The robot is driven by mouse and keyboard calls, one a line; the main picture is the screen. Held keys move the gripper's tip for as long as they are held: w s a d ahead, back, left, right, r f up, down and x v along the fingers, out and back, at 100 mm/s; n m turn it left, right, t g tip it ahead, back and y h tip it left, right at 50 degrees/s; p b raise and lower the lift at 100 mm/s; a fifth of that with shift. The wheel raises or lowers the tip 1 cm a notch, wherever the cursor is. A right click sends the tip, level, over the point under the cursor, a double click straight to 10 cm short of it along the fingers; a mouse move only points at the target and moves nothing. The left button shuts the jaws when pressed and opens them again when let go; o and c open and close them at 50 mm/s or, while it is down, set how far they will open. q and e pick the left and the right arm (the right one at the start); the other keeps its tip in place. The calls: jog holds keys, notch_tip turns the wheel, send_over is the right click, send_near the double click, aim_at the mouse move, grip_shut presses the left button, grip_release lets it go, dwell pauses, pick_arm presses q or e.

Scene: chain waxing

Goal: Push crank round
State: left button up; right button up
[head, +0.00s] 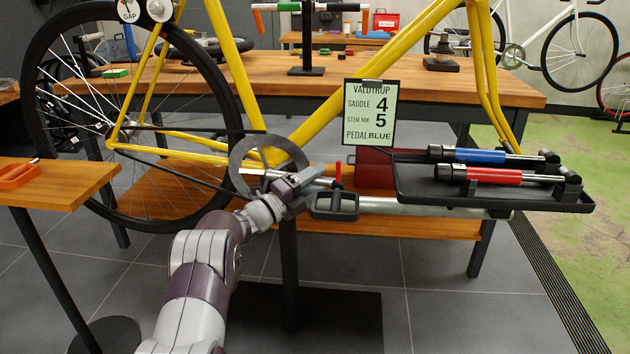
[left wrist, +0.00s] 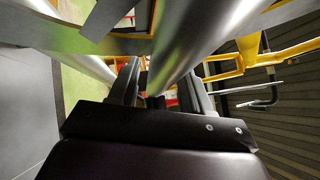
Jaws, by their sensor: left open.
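A yellow bicycle frame (head: 330,112) stands with its dark chainring (head: 238,165) low in the middle of the head view. A silver crank arm (head: 258,172) shows across the ring, partly hidden by my gripper. My left gripper (head: 313,177) is at the right side of the chainring, by the crank; I cannot tell whether it touches it. In the left wrist view its two fingers (left wrist: 160,90) are apart, with a blurred silver tube (left wrist: 185,45) close beyond them. The chain (head: 180,172) runs left to the rear wheel (head: 50,130). My right gripper is out of view.
A black tool tray (head: 410,192) holds a blue tool (head: 480,155) and a red tool (head: 495,176). A sign (head: 369,140) hangs above. A wooden side table (head: 75,180) stands left.

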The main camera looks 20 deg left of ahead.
pick_arm(q)
jog(key=shift+s+a, duration=0.3)
jog(key=shift+s, duration=0.05)
jog(key=p+v, duration=0.4)
jog(key=v, duration=0.7)
jog(key=shift+s+f, duration=0.15)
jog(key=shift+s, duration=0.15)
jog(key=shift+a, duration=0.2)
